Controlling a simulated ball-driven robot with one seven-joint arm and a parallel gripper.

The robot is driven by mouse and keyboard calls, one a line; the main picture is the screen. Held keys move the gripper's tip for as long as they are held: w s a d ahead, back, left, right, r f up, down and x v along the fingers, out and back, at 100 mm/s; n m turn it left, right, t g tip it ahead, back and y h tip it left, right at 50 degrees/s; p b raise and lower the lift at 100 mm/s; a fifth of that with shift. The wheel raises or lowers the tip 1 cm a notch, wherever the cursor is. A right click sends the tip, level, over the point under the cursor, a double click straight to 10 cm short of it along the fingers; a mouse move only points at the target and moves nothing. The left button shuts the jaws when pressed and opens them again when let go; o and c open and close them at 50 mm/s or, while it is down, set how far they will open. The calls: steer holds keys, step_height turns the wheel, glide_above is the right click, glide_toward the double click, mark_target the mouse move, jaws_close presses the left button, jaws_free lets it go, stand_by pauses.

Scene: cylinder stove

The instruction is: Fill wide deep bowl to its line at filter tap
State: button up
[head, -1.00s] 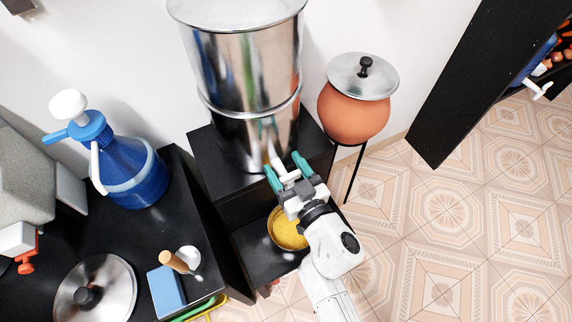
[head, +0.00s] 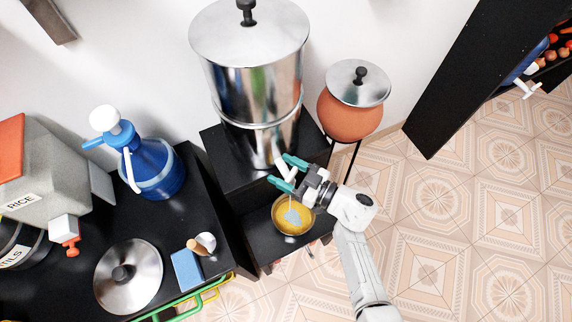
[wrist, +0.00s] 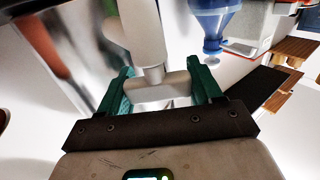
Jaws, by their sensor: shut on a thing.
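The filter tap (head: 268,160) is a white spout low on the front of a tall steel cylinder filter (head: 259,95). My gripper (head: 287,173) is shut on the white tap lever, which shows between its teal fingers in the wrist view (wrist: 160,94). The wide deep bowl (head: 279,216) is yellow and stands on the low black shelf below the tap. A pale stream comes down into it, and a pale whitish-blue patch shows in its middle. Its fill line and exact water level cannot be made out.
A clay pot (head: 350,117) with a steel lid stands on a thin stand at the right. On the left, the black counter (head: 85,235) holds a blue pump bottle (head: 158,172), a steel lid (head: 128,276) and a blue sponge (head: 187,269). Tiled floor at the right is clear.

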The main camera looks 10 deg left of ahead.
steer(key=shift+s+f+n+g+y+b, duration=0.15)
steer(key=shift+n+g+y+b, duration=0.5)
steer(key=shift+n+g, duration=1.1)
steer(key=shift+s+m+g, duration=0.1)
steer(key=shift+m+g, duration=0.15)
steer(key=shift+g, duration=0.2)
steer(key=o, duration=1)
steer(key=shift+a, duration=0.1)
steer(key=shift+c, duration=0.2)
steer(key=s+d, duration=0.1)
steer(key=d, duration=0.9)
steer(key=shift+s+d+b, duration=0.2)
steer(key=shift+d+b, duration=0.2)
steer(key=shift+b, duration=0.05)
